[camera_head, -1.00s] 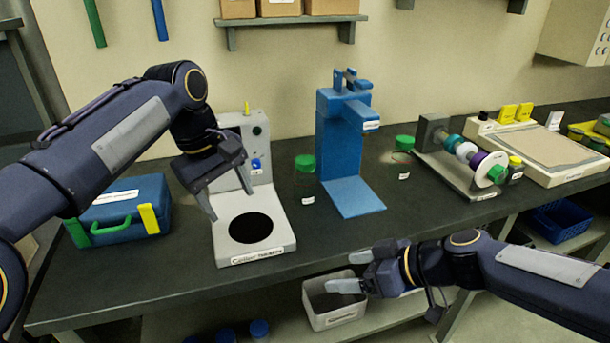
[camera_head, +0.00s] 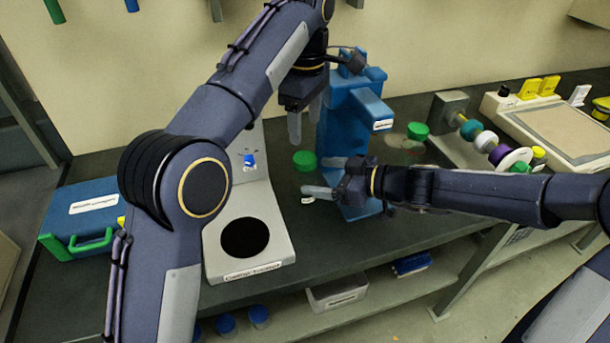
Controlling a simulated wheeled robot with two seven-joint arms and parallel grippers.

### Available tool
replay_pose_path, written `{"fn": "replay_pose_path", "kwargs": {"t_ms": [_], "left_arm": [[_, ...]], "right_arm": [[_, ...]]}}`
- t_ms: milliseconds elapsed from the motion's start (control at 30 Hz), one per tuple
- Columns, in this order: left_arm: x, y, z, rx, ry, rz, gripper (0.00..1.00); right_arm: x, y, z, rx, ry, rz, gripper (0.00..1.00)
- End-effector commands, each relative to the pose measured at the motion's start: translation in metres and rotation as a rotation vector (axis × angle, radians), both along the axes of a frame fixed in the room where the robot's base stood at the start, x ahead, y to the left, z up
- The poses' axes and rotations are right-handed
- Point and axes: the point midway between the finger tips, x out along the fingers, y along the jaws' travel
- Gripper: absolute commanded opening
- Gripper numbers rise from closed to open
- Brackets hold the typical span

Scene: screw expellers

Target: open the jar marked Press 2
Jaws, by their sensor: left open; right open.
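A clear jar with a green lid (camera_head: 304,160) stands on the bench just left of the blue press (camera_head: 350,130). A second green-lidded jar (camera_head: 417,130) stands right of the press. The small labels are too small to read, so I cannot tell which jar is marked Press 2. My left gripper (camera_head: 305,115) is open, pointing down above the left jar's lid, apparently apart from it. My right gripper (camera_head: 318,177) is open and points left, its fingers at the left jar's height and partly hiding its body. I cannot tell whether they touch the jar.
A white stand with a black disc (camera_head: 221,212) is left of the jars. A blue case (camera_head: 80,218) lies at the far left. A roller device (camera_head: 485,140) and a cream tray unit (camera_head: 560,130) are at the right. A white bin (camera_head: 338,292) is below the bench.

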Motion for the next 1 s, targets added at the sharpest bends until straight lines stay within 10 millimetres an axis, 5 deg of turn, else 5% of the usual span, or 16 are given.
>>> {"fn": "replay_pose_path", "kwargs": {"t_ms": [400,800,1000], "left_arm": [[0.0,0.0,0.0,-0.001,0.0,-0.002,0.63],[0.0,0.0,0.0,-0.001,0.0,-0.002,0.63],[0.0,0.0,0.0,-0.001,0.0,-0.002,0.63]], "right_arm": [[0.025,0.051,-0.017,0.001,0.002,0.004,0.78],[0.028,0.057,-0.02,-0.001,0.002,0.002,0.78],[0.028,0.057,-0.02,-0.001,0.002,0.002,0.52]]}}
